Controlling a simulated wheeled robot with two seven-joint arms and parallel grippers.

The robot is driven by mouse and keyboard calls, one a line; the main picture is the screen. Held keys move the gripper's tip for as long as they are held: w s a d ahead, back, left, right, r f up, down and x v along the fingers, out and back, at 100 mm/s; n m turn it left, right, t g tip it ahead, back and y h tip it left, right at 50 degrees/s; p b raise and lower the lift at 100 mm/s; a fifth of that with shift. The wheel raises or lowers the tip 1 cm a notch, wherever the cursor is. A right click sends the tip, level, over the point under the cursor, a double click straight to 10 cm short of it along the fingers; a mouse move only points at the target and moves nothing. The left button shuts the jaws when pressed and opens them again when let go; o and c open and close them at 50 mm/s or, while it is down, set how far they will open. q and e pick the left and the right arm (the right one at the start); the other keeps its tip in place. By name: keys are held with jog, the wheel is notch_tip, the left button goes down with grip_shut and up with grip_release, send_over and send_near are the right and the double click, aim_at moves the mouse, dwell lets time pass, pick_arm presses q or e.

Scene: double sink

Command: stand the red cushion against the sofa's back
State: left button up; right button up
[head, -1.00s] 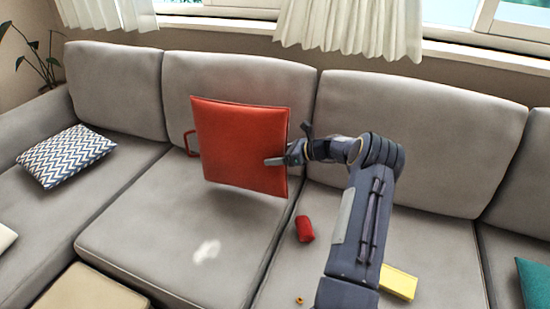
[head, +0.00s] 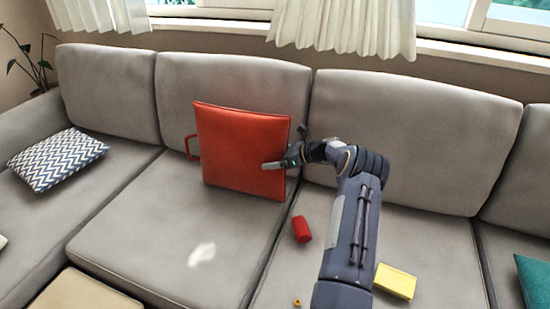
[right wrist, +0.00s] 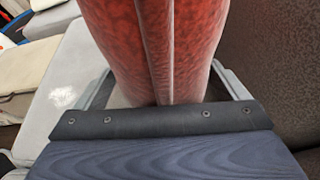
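The red cushion (head: 243,148) is upright in front of the backrest (head: 232,85) of the sofa's second section from the left. Its lower edge is at or just above the seat; I cannot tell whether it touches. A red loop (head: 190,146) shows at its left side. My right gripper (head: 285,149) is at its right edge, with one finger across its front face. In the right wrist view the cushion's seamed edge (right wrist: 160,45) fills the space between the fingers, which lie along both sides; the fingertips are hidden. My left gripper is not in view.
A red cylinder-like object (head: 301,229), a yellow block (head: 395,281) and a small orange piece (head: 297,301) lie on the seat to the right. A white patch (head: 202,254) marks the seat in front. A zigzag cushion (head: 60,159) lies left, a teal one (head: 535,280) right.

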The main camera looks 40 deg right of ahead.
jog(key=shift+o, duration=0.4)
jog(key=p+v, duration=0.1)
jog(key=v, duration=0.7)
jog(key=shift+w, duration=0.1)
